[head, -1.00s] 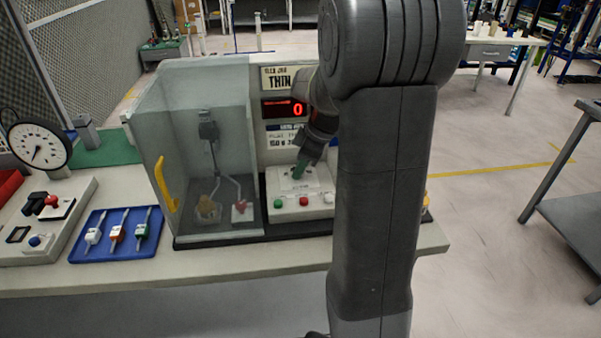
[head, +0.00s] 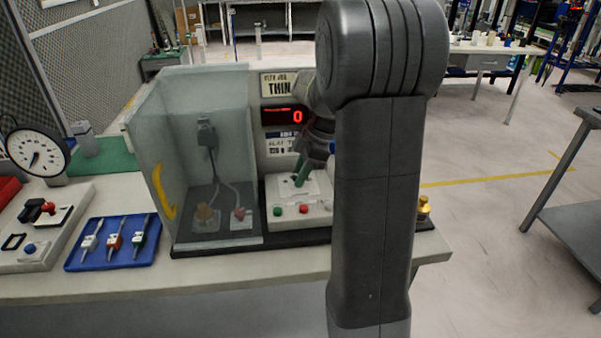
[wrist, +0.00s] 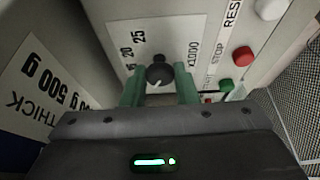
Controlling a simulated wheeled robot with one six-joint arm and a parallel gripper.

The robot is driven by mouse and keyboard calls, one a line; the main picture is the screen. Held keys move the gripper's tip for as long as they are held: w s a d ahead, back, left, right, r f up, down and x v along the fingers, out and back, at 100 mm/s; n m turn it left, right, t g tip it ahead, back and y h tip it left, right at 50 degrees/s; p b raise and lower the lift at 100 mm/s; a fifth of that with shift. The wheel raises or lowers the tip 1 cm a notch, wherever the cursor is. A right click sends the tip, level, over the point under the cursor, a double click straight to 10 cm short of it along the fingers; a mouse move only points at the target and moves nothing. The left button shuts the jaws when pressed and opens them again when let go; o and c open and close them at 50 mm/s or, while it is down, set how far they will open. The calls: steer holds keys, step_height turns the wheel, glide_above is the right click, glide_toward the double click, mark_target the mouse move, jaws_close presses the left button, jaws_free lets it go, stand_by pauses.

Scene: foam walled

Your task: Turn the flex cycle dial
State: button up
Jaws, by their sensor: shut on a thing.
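The flex cycle dial (wrist: 159,72) is a dark round knob on a white panel, in the middle of the wrist view. Printed numbers 15, 20 and 25 and the label x1000 stand around it. A pale mark shows on the knob's side toward my gripper. My gripper (wrist: 159,88) has green fingers, one on each side of the knob, and is shut on it. In the head view my gripper (head: 300,175) reaches down to the panel of the tester (head: 270,225); its fingers hide the dial there.
Green (head: 277,211), red (head: 304,209) and white buttons sit close by the dial. A clear enclosure (head: 160,130) with a yellow handle (head: 162,190) stands left. A red display (head: 285,115) reads 0.

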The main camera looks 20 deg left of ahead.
steer(key=o, duration=1)
steer(key=shift+r, duration=0.15)
steer(key=v, duration=1.3)
steer(key=shift+w+d+r+p, duration=0.1)
steer(key=shift+d+r+p, duration=0.15)
steer(key=shift+p, duration=0.1)
steer(key=shift+f, duration=0.15)
steer(key=x, duration=1.3)
steer(key=shift+a+f+b, duration=0.25)
steer(key=shift+b, duration=0.1)
